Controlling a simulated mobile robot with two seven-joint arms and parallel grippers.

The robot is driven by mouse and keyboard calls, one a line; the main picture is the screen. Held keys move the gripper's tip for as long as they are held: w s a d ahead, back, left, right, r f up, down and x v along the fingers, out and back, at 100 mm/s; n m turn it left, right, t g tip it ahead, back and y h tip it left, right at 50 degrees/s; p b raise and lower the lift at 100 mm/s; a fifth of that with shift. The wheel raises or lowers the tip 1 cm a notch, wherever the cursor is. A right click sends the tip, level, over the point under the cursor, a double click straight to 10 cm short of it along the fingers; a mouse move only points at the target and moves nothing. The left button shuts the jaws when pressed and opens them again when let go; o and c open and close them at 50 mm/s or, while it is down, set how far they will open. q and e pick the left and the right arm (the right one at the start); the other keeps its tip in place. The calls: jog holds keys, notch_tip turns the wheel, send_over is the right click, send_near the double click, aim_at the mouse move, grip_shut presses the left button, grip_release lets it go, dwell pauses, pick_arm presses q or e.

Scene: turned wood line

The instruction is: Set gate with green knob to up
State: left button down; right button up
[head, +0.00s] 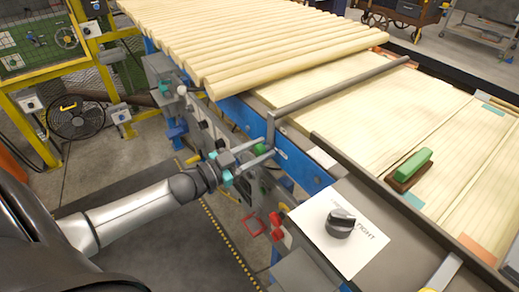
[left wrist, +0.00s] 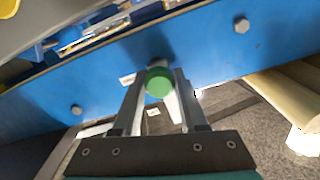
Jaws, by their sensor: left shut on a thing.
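The gate is a grey bar (head: 340,88) that crosses over the pale wooden bed, with a short arm bent down at its near end beside the blue rail. Its green knob (head: 259,149) sits on the outer side of the blue rail. My left gripper (head: 267,151) has its two fingers on either side of the knob. In the left wrist view the round green knob (left wrist: 159,82) lies between the fingers, in front of the blue rail (left wrist: 220,50). My left gripper is shut on it. My right gripper is not in view.
Pale wooden rods (head: 260,35) lie in a row behind the bar. A black dial (head: 341,222) stands on a white panel at the near right. A green-handled brown block (head: 409,169) rests on the boards. A fan (head: 75,118) stands at left.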

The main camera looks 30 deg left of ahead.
aim_at(269, 122)
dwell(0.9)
pick_arm(q)
notch_tip(269, 122, up, 8)
jog(key=p, duration=0.8)
jog(key=shift+w, duration=0.1)
jog(key=shift+f, duration=0.1)
jog(key=c, duration=0.8)
grip_release()
jog(key=o, duration=0.3)
jog(key=shift+f, duration=0.15)
jog(key=shift+o, duration=0.2)
jog(key=shift+s, duration=0.2)
jog(key=p+v, duration=0.1)
jog(key=v, duration=1.4)
jog(key=shift+a+f, duration=0.1)
jog(key=shift+f, duration=0.05)
